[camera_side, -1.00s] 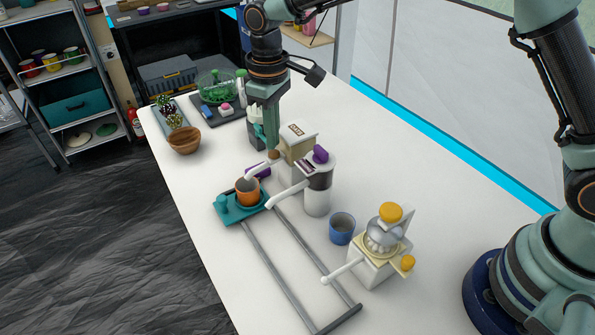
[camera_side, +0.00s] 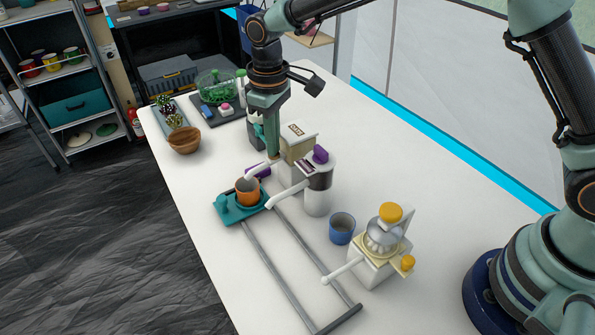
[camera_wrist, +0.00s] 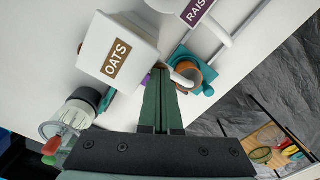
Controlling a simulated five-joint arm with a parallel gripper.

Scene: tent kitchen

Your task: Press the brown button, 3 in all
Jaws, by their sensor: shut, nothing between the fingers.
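The oats dispenser (camera_side: 298,140) is a pale box with a brown label, and it shows close up in the wrist view (camera_wrist: 118,50). The brown button (camera_side: 275,157) is a small spot at the root of its white spout, mostly covered by my fingertips. My gripper (camera_side: 273,152) is shut and empty, pointing down at the button; I cannot tell whether it touches. In the wrist view my shut fingers (camera_wrist: 162,75) hide the button. An orange-brown cup (camera_side: 247,191) stands on a teal carriage (camera_side: 228,213) below the spout end.
A raisins dispenser (camera_side: 318,190) with a purple button stands right of the oats. A yellow-topped dispenser (camera_side: 382,240) and blue cup (camera_side: 342,228) stand nearer. Grey rails (camera_side: 272,273) run along the table. A wooden bowl (camera_side: 184,140) stands farther left.

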